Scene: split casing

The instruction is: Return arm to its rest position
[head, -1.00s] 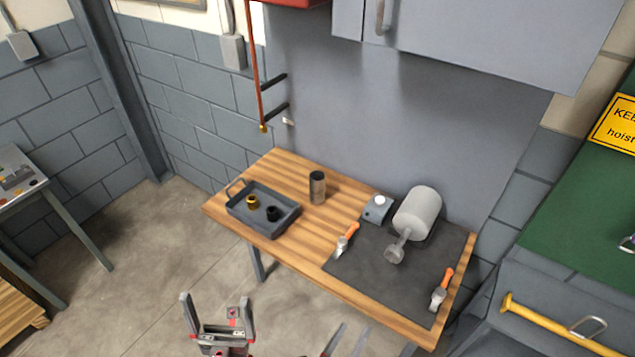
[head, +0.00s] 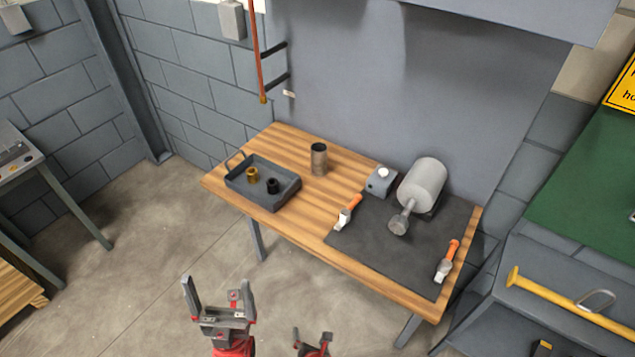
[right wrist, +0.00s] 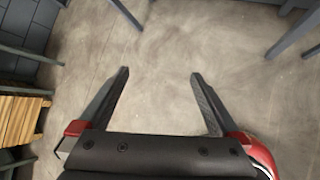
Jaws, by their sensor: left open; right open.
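My left gripper (head: 218,286) is open and empty, with its two fingers pointing up, over the floor in front of the workbench. My right gripper (head: 312,338) is at the bottom edge of the head view, to the right of the left one and lower in the picture. In the right wrist view my right gripper (right wrist: 159,80) has its fingers wide apart with only bare floor between them. Both grippers are clear of the wooden workbench (head: 300,237). Most of both arms is out of view.
On the bench are a grey tray (head: 264,200) holding a brass and a black part, a dark cylinder (head: 319,160), a grey motor-like casing (head: 422,185), a small box (head: 381,181) and two orange-handled tools (head: 348,212) (head: 447,262) by a dark mat (head: 390,255). Floor (head: 150,270) left is clear.

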